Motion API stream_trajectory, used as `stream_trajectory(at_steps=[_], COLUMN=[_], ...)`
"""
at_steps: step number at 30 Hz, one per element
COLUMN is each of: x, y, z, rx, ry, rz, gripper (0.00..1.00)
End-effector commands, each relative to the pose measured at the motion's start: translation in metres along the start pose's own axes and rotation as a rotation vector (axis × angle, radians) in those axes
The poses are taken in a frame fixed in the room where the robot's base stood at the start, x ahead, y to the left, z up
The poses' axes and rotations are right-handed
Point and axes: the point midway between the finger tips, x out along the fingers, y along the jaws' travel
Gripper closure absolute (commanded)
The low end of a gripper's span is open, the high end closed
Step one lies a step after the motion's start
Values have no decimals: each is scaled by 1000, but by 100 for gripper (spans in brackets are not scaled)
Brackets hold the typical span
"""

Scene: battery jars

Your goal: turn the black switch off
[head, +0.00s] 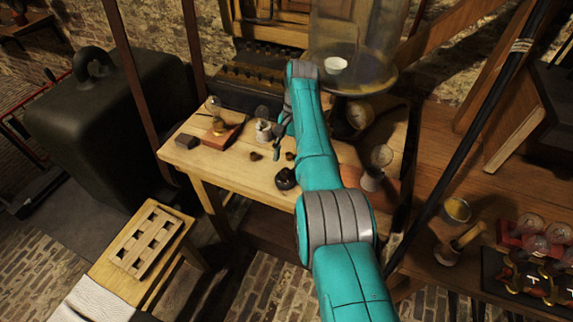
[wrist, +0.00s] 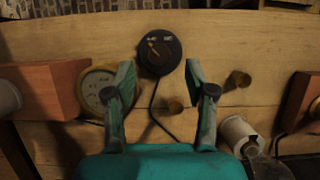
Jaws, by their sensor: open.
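The black switch (wrist: 160,52) is a round black disc with a brass-coloured pointer and small pale marks too small to read. It lies on the wooden table, with a dark cable running from it. In the head view a dark round thing near the table's front edge looks like the same switch (head: 286,179). My gripper (wrist: 159,76) is open and empty in the wrist view. The switch shows just beyond and between its fingertips, with no visible contact. In the head view my gripper (head: 279,146) hangs above the table behind the switch, partly hidden by my arm.
Two small brown knobs (wrist: 238,80) (wrist: 173,105) are near the fingers. A brass-rimmed dial (wrist: 99,90) and a wooden block (wrist: 50,88) lie left, a white cylinder (wrist: 240,134) right. A glass jar (head: 352,40) stands behind. Bare tabletop (head: 232,168) lies left of the switch.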

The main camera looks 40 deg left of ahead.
Motion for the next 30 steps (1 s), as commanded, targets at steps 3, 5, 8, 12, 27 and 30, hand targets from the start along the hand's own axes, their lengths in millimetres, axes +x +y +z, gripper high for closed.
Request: stream_trajectory(at_steps=[3, 5, 8, 12, 27, 30], x=[-17, -23, -31, -36, -37, -37], y=[0, 0, 0, 0, 0, 0], z=[0, 0, 0, 0, 0, 0], rx=[0, 0, 0, 1, 1, 0], ry=[0, 0, -1, -1, 0, 0], rz=[0, 0, 0, 0, 0, 0], gripper=[45, 45, 45, 45, 45, 45])
